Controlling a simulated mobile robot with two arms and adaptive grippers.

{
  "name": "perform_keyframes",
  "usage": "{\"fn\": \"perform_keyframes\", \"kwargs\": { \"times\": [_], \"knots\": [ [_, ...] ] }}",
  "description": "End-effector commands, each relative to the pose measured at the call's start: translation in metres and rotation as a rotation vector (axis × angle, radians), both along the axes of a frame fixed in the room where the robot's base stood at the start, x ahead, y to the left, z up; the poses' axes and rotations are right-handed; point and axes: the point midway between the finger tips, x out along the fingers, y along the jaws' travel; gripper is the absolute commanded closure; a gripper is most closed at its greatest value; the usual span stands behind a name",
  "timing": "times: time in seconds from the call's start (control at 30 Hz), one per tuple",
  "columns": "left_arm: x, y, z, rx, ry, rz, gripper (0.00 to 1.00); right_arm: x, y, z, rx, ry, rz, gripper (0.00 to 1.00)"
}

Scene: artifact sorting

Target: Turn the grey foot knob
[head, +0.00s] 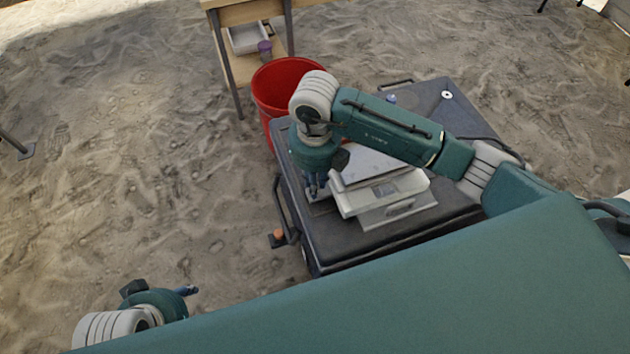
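A light grey device with a flat top and a small display (384,190) sits on a dark case (350,245). I cannot make out the grey foot knob; the device's left corner is partly hidden behind my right gripper. My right gripper (314,188) points down at that left corner, its fingers close to the device's lower edge. I cannot tell whether it touches anything or is open. My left gripper (187,291) is at the bottom left, far from the device, over the sand. Its fingers are mostly hidden.
A red bucket (272,90) stands behind the case's left corner. A wooden table (240,14) with a white tray (248,38) and purple container (265,48) on its lower shelf stands behind it. Open sand lies left.

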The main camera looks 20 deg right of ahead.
Motion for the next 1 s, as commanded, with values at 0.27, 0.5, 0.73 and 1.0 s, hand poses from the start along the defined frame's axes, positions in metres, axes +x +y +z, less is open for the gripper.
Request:
{"fn": "perform_keyframes", "kwargs": {
  "times": [0.27, 0.5, 0.73, 1.0],
  "knots": [
    [0.0000, 0.0000, -0.0020, 0.000, 0.000, 0.000, 0.60, 0.0013, -0.0009, 0.0005, -0.003, -0.003, 0.069, 1.00],
    [0.0000, 0.0000, -0.0019, 0.000, 0.000, 0.000, 0.60, 0.0004, -0.0006, 0.0005, -0.002, 0.000, 0.101, 1.00],
    [0.0000, -0.0001, -0.0020, 0.000, 0.000, 0.000, 0.60, 0.0003, -0.0004, 0.0005, -0.001, 0.000, 0.101, 0.63],
    [0.0000, -0.0001, -0.0025, -0.001, 0.001, 0.000, 0.60, 0.0009, -0.0001, 0.0050, -0.001, -0.002, 0.100, 0.63]
  ]
}}
